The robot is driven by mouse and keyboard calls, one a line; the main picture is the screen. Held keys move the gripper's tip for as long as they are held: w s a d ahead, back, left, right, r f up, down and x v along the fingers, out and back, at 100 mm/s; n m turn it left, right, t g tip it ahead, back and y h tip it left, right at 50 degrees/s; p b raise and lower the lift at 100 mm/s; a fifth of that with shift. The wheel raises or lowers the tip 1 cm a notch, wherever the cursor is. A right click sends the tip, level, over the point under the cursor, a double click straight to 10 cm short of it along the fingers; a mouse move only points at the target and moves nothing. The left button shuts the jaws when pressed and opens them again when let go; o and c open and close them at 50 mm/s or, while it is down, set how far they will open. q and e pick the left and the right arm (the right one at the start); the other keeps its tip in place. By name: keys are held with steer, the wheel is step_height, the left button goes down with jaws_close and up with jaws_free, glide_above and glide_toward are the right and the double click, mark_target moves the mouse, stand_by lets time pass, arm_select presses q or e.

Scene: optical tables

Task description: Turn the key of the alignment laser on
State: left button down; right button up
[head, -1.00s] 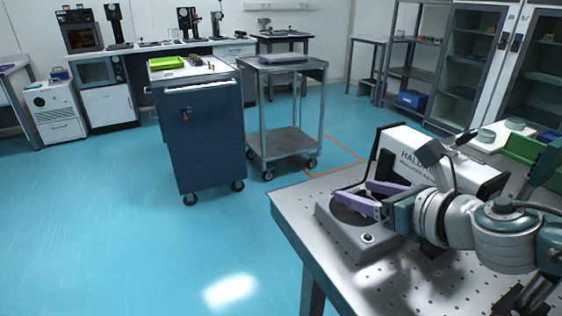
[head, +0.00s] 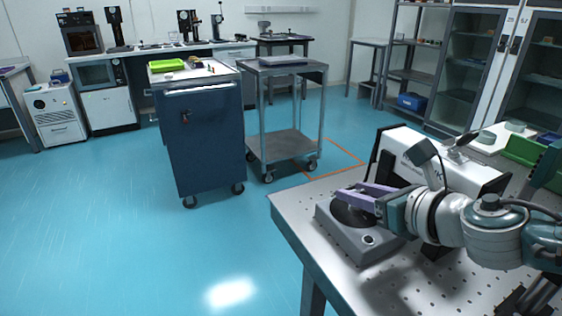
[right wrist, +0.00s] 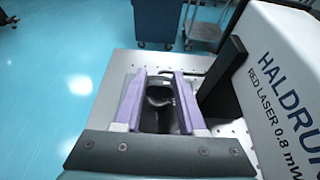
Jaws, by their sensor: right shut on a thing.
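The alignment laser, a white box (head: 458,172) with dark end plates, stands on the perforated table. The right wrist view shows its lettering, "HALDRUN RED LASER 0.8 mW" (right wrist: 278,85). In front of it sits a low grey unit (head: 365,247) with a dark round top and a small round button on its near face. My right gripper (head: 358,194) reaches over the dark top, its purple fingers shut on a dark grey part, seemingly the key (right wrist: 159,97). The fingers mostly hide this part in the head view. My left gripper is out of view.
The perforated table (head: 300,205) is bare to the left of the grey unit. A blue tool cabinet (head: 205,140) and a grey cart (head: 285,145) stand beyond it. A green bin (head: 522,150) is behind the laser at the right.

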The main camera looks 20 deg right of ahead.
jaws_close()
